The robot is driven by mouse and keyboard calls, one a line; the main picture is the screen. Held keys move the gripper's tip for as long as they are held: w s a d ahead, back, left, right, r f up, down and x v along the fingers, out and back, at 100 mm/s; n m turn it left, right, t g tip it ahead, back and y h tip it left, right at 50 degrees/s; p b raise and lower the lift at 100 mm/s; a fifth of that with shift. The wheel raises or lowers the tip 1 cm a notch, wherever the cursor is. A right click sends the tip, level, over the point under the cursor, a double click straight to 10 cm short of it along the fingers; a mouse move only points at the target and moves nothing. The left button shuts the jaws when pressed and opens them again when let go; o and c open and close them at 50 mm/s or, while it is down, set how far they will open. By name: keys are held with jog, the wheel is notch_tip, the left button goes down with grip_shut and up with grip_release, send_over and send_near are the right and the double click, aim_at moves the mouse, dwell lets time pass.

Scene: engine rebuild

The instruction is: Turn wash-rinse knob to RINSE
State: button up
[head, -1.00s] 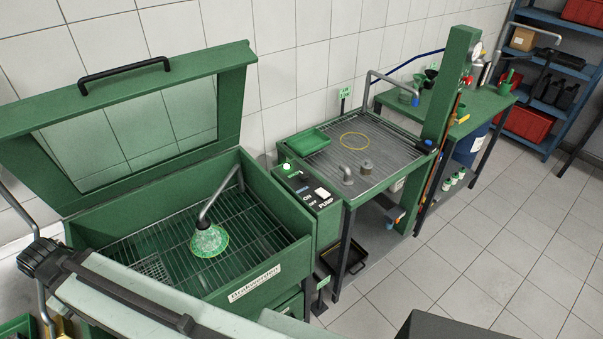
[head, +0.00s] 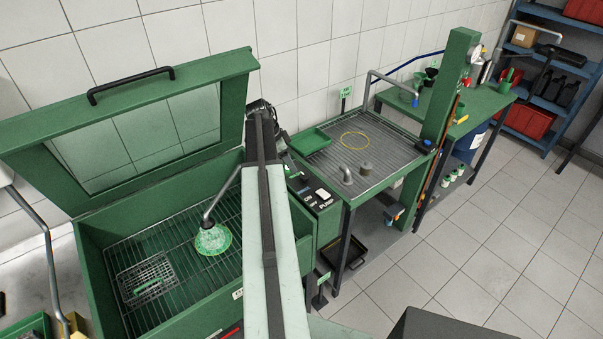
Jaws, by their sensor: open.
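The green control box (head: 326,222) stands on the right side of the open parts washer. Its dark top panel has a white rocker switch (head: 323,194) and lettering that reads PUMP and ON. I cannot make out the wash-rinse knob; the far end of the panel is partly hidden by my arm's dark end. My gripper (head: 284,155) is over the far left end of the control box, small and dark in the picture. It is open, with nothing seen between its jaws. Whether it touches the panel, I cannot tell.
The washer's green lid (head: 90,155) stands open at the back left. A spray nozzle (head: 213,240) hangs over the washer's wire grate. To the right is a draining table (head: 330,172) with a green tray (head: 310,141). The tiled floor at right is clear.

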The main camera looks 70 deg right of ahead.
aim_at(304, 175)
jog(key=shift+m, duration=0.4)
jog(key=b+x, duration=0.2)
jog(key=x, duration=0.1)
jog(key=s+b+x, duration=0.1)
jog(key=b+x, duration=0.1)
jog(key=b, duration=0.1)
jog(key=d+b+x, duration=0.1)
jog(key=b+x, duration=0.1)
jog(key=x, duration=0.1)
jog(key=shift+s, duration=0.35)
jog(key=shift+r, duration=0.15)
